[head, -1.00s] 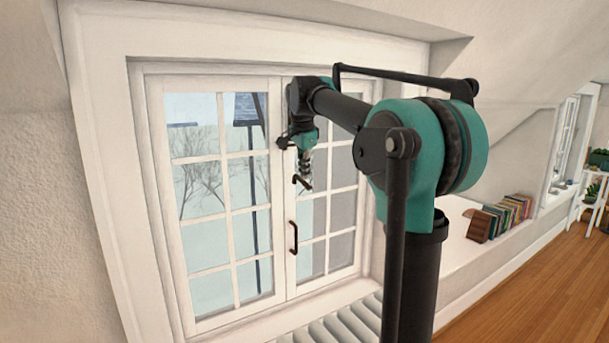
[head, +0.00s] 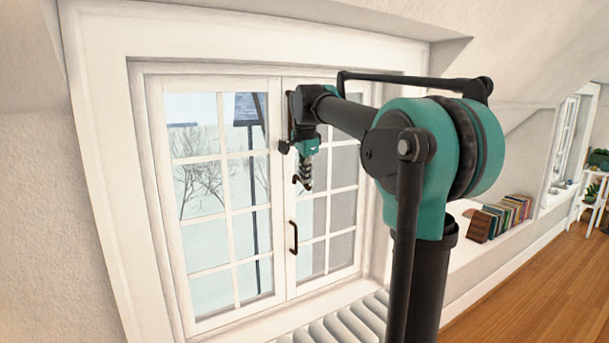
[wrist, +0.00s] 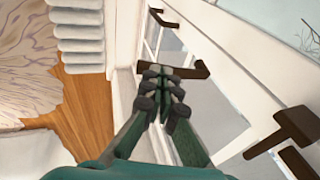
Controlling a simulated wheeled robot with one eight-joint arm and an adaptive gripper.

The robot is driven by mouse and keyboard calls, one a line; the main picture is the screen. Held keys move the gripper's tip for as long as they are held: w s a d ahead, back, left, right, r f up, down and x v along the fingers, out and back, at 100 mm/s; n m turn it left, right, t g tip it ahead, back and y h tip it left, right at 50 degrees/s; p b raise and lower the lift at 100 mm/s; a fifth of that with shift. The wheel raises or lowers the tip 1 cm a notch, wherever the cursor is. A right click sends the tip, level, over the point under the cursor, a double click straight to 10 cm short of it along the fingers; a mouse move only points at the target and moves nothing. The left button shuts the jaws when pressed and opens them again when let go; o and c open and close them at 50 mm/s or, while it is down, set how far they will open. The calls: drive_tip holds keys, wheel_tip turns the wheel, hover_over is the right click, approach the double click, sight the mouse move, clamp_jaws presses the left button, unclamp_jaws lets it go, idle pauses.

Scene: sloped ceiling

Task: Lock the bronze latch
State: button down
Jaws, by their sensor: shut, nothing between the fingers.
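My gripper (head: 306,187) points down in front of the double window, close to the meeting frames. In the wrist view its fingertips (wrist: 163,78) are together and empty. A brown bronze-coloured lever (wrist: 187,69) lies right behind and beside the fingertips; I cannot tell whether they touch it. In the head view only a small dark end of this lever (head: 295,180) shows left of the fingers. A second brown fitting (wrist: 290,128) sits nearer the wrist camera, at the right. Which fitting is the latch, and its lock state, I cannot tell.
A dark pull handle (head: 294,237) is on the window frame below my gripper. A white ribbed radiator (head: 345,320) stands under the sill. Books (head: 508,215) stand on the ledge at right. Wooden floor (head: 530,285) is open at right.

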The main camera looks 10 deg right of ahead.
sight(306, 185)
drive_tip(key=shift+s+f, duration=0.1)
drive_tip(key=shift+f, duration=0.05)
drive_tip(key=shift+s+d+f+t+y, duration=0.15)
drive_tip(key=shift+f+t+y, duration=0.25)
drive_tip(key=shift+f+t, duration=0.55)
drive_tip(key=shift+f+t+y, duration=0.3)
drive_tip(key=shift+f+t, duration=0.15)
drive_tip(key=shift+t, duration=0.5)
drive_tip(key=f+t, duration=0.1)
drive_tip(key=t+y, duration=0.1)
drive_tip(key=shift+w+f+m+t, duration=0.2)
drive_tip(key=shift+f+m+t, duration=0.1)
drive_tip(key=shift+f+m, duration=0.1)
drive_tip(key=shift+w+a+f+t+y, duration=0.1)
drive_tip(key=shift+w+a+f+t, duration=0.25)
drive_tip(key=shift+w+f, duration=0.3)
drive_tip(key=shift+w+a+f+t+y, duration=0.1)
drive_tip(key=shift+w+a+f+t, duration=0.1)
drive_tip(key=shift+w+f+t, duration=0.45)
drive_tip(key=shift+w+a+f+t+y, duration=0.1)
drive_tip(key=shift+w+a+f+t, duration=0.25)
drive_tip(key=shift+f, duration=0.5)
drive_tip(key=shift+w, duration=0.15)
